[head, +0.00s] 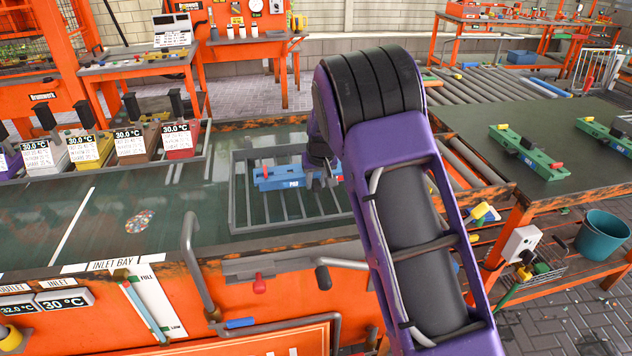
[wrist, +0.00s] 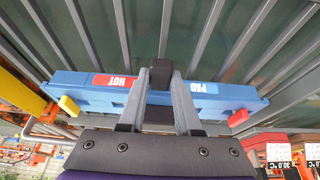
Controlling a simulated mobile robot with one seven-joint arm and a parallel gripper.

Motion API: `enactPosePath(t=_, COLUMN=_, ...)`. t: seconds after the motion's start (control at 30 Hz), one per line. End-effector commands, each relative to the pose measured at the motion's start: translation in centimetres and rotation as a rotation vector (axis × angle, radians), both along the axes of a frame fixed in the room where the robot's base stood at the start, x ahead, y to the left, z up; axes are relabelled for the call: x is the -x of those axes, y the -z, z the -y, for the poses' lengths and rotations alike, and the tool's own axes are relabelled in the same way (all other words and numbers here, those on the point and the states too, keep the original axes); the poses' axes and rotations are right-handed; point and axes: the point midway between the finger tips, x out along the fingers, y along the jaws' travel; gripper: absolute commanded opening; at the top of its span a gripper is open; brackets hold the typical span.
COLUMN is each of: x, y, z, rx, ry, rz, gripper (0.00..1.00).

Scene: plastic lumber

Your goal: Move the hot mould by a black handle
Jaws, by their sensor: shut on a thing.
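The blue mould (head: 280,176) is in the grated rack in the tank in the head view, partly hidden by my arm. In the wrist view the mould (wrist: 222,98) spans the picture, with a red HOT label (wrist: 114,81) and a white label beside it. A black handle (wrist: 161,70) stands at its middle. My gripper (wrist: 161,84) is shut on this handle, a finger on each side. In the head view my gripper (head: 324,176) is mostly hidden by my arm. Yellow and red tabs show at the mould's ends.
The grey rack (head: 241,213) has raised bars around the mould. Several moulds with temperature displays (head: 130,143) line the left. A roller conveyor (head: 500,85) and a green table (head: 478,112) with other green moulds lie right. The tank's front edge carries pipes (head: 192,262).

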Motion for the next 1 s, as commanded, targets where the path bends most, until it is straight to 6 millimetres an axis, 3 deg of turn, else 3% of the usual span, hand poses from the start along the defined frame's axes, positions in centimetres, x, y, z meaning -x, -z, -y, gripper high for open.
enactPosePath(t=1.0, x=-0.20, y=0.15, z=-0.08, rx=-0.003, ry=0.000, rz=0.009, gripper=0.00)
